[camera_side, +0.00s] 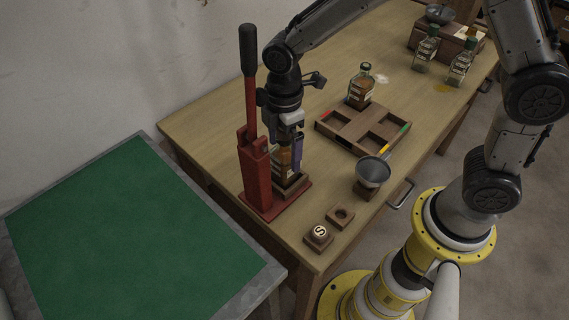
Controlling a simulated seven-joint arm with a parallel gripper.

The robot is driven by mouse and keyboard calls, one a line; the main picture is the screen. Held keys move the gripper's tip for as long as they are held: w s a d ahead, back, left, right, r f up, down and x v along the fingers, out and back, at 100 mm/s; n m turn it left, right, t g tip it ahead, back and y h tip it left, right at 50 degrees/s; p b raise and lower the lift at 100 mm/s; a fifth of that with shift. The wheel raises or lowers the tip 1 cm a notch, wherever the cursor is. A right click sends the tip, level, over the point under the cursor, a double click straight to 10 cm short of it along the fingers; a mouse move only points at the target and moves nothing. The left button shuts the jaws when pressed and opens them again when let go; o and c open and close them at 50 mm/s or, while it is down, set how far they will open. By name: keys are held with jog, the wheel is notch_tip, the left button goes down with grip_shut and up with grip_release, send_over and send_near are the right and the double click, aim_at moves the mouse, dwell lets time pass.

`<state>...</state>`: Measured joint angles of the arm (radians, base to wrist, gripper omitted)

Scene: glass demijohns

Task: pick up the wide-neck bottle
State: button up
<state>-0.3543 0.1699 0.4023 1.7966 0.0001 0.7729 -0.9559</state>
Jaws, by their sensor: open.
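A bottle with amber contents (281,165) stands in a wooden holder (291,187) on the base of the red lever press (254,178). It is largely hidden by my gripper. My gripper (291,158) points down over this bottle with its jaws open, and its fingers reach down beside it. I cannot tell if they touch it. Another bottle with amber contents (361,88) stands upright at the compartment tray. Which one has the wide neck is unclear.
The wooden compartment tray (345,127) lies mid-table. A grey funnel (373,171) sits on a wooden stand right of the press. A holed block (341,217) and a block marked S (318,236) lie near the front edge. The press's black-handled lever (248,50) rises beside my gripper.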

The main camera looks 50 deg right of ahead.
jog(key=shift+f, duration=0.35)
jog(key=shift+c, duration=0.3)
jog(key=shift+r, duration=0.1)
grip_shut()
